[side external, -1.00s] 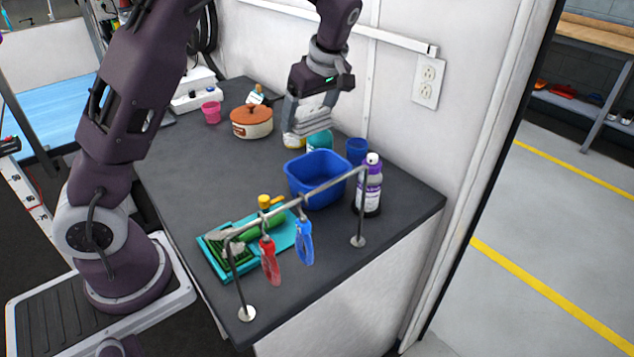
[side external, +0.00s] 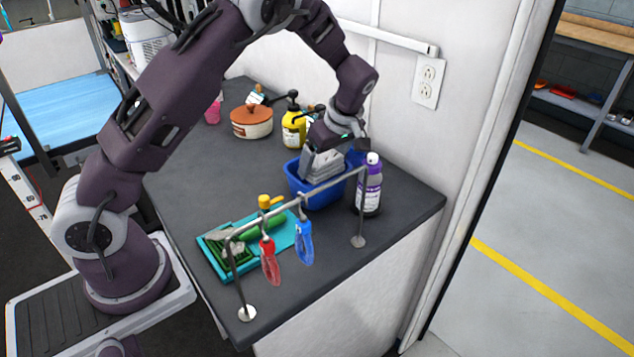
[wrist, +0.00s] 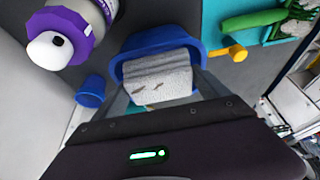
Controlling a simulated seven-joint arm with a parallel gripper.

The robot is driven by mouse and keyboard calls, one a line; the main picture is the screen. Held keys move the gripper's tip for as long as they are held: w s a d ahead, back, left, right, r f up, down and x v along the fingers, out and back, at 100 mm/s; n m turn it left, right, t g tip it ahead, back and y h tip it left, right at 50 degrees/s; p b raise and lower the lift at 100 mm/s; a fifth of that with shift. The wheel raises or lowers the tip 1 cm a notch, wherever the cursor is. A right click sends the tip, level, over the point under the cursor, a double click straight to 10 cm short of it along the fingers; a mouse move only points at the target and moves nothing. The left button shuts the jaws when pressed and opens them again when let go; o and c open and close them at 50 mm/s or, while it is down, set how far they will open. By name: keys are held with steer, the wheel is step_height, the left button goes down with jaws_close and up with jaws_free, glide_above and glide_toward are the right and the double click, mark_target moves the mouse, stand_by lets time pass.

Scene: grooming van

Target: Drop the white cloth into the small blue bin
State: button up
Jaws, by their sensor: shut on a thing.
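The white cloth (side external: 322,164) is a folded, light grey-white bundle with layered edges. My gripper (side external: 321,160) is shut on it, pointing down over the small blue bin (side external: 322,198). In the side view the cloth's lower part overlaps the bin's opening; I cannot tell how far below the rim it reaches. In the wrist view the cloth (wrist: 157,72) sits between the fingers of my gripper (wrist: 160,88), with the blue rim of the bin (wrist: 155,42) around its far side. The bin's floor is mostly hidden by the cloth.
A purple-and-white spray can (side external: 370,190) stands right of the bin, and a blue cup (wrist: 92,90) is close by. A metal rail (side external: 290,203) with hanging brushes stands in front. A teal tray (side external: 262,262), yellow bottle (side external: 293,130) and lidded pot (side external: 251,122) share the counter.

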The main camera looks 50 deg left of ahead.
steer(key=shift+f, duration=0.25)
steer(key=o, duration=1.3)
steer(key=shift+v, duration=3.55)
steer(key=s+d+r+m+t+h, duration=0.35)
steer(key=s+r+m, duration=0.45)
steer(key=s+r, duration=0.45)
steer(key=s+d+m+t, duration=0.1)
steer(key=s+d+m, duration=0.1)
steer(key=s+m, duration=0.3)
steer(key=s+d+m+t+h, duration=0.1)
steer(key=s+d+m, duration=0.2)
steer(key=s, duration=0.8)
steer(key=shift+s+m, duration=0.2)
steer(key=shift+m, duration=0.8)
